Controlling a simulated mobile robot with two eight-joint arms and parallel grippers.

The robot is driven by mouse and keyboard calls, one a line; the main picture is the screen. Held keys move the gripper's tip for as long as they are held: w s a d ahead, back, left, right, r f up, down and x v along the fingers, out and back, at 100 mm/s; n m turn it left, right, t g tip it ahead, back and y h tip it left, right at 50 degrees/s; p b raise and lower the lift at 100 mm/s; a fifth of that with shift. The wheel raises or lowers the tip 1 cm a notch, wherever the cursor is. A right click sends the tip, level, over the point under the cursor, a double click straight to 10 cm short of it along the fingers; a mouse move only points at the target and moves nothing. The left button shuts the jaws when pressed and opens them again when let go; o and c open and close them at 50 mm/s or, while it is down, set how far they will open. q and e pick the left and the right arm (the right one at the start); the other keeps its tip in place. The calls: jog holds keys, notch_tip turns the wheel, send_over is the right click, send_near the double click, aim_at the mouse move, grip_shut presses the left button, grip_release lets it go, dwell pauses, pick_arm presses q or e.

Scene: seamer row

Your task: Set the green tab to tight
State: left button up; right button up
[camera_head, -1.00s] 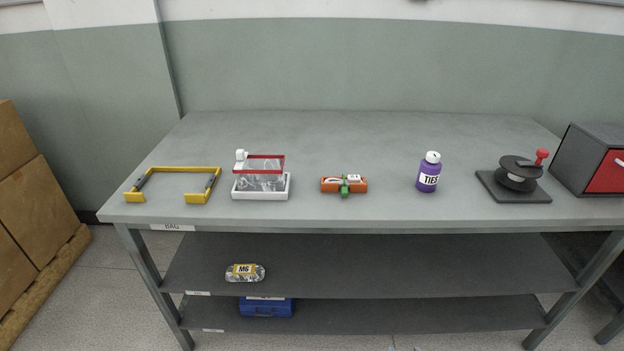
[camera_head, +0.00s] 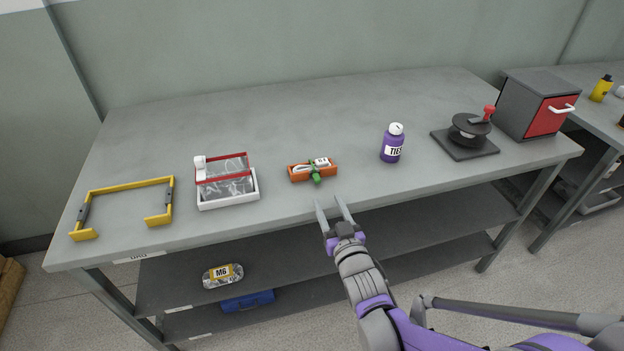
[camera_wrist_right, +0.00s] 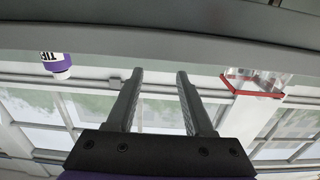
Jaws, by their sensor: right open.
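The green tab (camera_head: 316,179) sticks out from the front of a small orange device (camera_head: 301,177) on the grey table, in the head view. A white part and a white label show on the device's top. My right gripper (camera_head: 333,203) is open and empty, just off the table's front edge, a little in front of the tab and apart from it. In the right wrist view its two fingers (camera_wrist_right: 160,80) are spread with nothing between them. The tab and the device are not visible in that wrist view. My left gripper is not in view.
A yellow frame (camera_head: 124,185) and a white tray with red-edged bag (camera_head: 228,202) lie to the left. To the right stand a purple TIES bottle (camera_head: 391,148), a black reel on a base (camera_head: 466,145) and a red-fronted box (camera_head: 548,117). The table's back is clear.

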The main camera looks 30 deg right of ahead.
aim_at(318, 181)
jog(key=b+x, duration=0.1)
jog(key=x, duration=0.7)
jog(key=shift+w, duration=0.4)
grip_shut()
dwell(0.9)
